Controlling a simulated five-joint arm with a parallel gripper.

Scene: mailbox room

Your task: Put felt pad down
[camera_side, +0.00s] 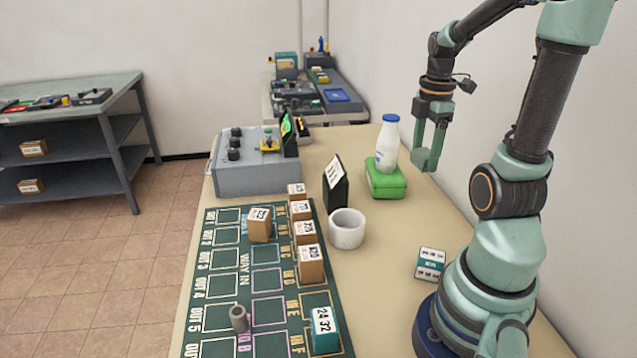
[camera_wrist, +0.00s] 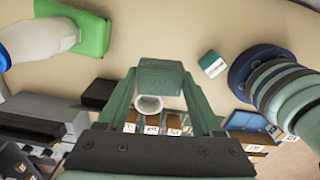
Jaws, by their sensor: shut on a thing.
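My gripper (camera_side: 431,140) hangs over the right side of the table, fingers down, near the bottle. It is shut on a dull green felt pad (camera_wrist: 160,75), which spans its fingertips in the wrist view. In the side view the pad (camera_side: 425,159) shows at the fingertips, clear of the tabletop, close in colour to the fingers. The gripper (camera_wrist: 160,92) hides part of the table in the wrist view.
A white bottle (camera_side: 389,147) with a blue cap stands on a green block (camera_side: 386,184), just left of my gripper. A white ring (camera_side: 347,236), a black sign (camera_side: 335,190) and a teal-white box (camera_side: 430,263) stand nearby. Cardboard boxes line the green mat (camera_side: 222,291). Bare tabletop lies between.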

